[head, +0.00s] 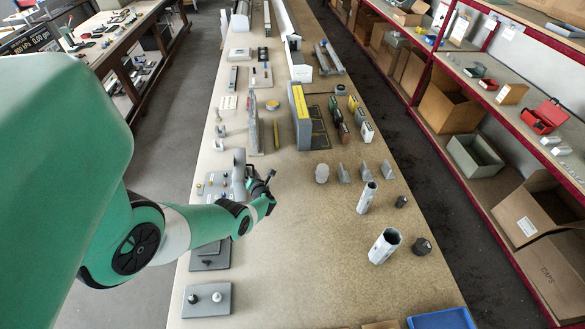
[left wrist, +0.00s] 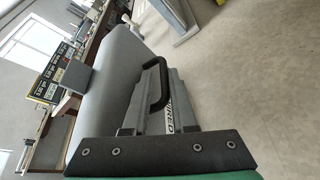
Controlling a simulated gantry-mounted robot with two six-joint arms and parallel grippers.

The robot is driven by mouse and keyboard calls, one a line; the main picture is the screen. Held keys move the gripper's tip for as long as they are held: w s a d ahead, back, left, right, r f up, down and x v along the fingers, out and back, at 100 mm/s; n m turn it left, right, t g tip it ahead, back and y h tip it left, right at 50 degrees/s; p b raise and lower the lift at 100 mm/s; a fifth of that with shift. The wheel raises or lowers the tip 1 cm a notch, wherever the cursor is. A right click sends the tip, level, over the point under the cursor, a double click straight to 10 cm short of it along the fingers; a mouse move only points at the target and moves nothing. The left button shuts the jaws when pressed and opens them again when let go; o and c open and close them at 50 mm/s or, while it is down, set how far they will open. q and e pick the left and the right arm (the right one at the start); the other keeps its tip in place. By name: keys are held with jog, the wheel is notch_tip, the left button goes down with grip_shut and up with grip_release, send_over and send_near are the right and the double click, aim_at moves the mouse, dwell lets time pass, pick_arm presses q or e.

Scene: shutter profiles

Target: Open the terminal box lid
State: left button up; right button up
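My left arm comes in from the left in the head view, and its gripper end (head: 262,185) is over the left part of the long table, among small grey parts. The gripper is small and dark there, and I cannot tell whether its fingers are open or shut. The left wrist view shows a large grey body with a black handle (left wrist: 154,88) and partly hidden lettering; I cannot tell what it is. I cannot single out the terminal box or its lid in either view. My right gripper is not in view.
The table (head: 310,275) is bare in its front middle. Grey hollow profiles (head: 384,246) stand at its right. A yellow-marked grey block (head: 300,115) stands further back. Shelves with cardboard boxes (head: 447,104) line the right.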

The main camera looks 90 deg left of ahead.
pick_arm(q)
jog(key=p+v, duration=0.6)
jog(key=v, duration=0.5)
jog(key=shift+p, duration=0.3)
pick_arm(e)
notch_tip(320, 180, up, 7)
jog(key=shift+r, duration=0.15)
pick_arm(q)
jog(key=shift+d, duration=0.1)
